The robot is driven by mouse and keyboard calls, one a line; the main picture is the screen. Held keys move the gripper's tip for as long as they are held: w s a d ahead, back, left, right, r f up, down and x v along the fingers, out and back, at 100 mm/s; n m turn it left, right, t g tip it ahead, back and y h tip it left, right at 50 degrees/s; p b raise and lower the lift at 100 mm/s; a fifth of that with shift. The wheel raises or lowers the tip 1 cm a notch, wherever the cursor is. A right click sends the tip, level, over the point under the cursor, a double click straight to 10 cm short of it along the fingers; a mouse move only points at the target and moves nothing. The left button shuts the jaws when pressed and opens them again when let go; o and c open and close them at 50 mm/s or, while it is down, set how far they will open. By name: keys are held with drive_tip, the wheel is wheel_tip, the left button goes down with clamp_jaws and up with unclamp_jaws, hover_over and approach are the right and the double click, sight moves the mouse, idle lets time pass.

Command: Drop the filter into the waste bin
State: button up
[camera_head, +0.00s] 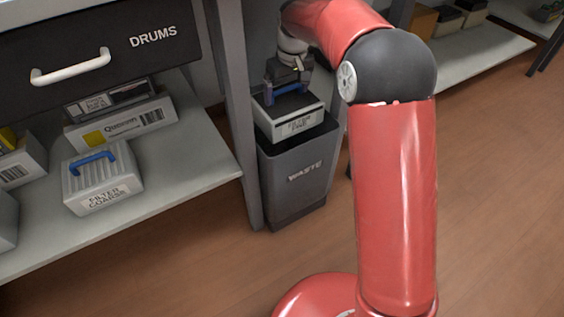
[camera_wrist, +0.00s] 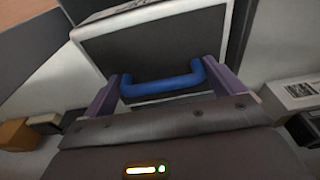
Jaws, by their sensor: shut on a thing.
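A filter (camera_head: 297,124), a light grey box with a dark top, a blue handle and a printed label, is at the mouth of the dark grey waste bin (camera_head: 297,180). My gripper (camera_head: 285,88) is above it, shut on the blue handle. In the wrist view the filter (camera_wrist: 150,50) fills the upper middle, and its blue handle (camera_wrist: 165,86) lies between the fingers of my gripper (camera_wrist: 163,88). I cannot tell whether the filter touches the bin's rim. The inside of the bin is hidden.
A second filter (camera_head: 103,178) labelled coarse, also blue-handled, stands on the low shelf (camera_head: 190,180) at left, near boxed cartridges (camera_head: 125,122). A grey post (camera_head: 235,120) rises just left of the bin. The wooden floor (camera_head: 200,265) in front is clear.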

drive_tip(key=o, duration=1.3)
drive_tip(key=shift+f, duration=0.1)
drive_tip(key=shift+c, duration=0.2)
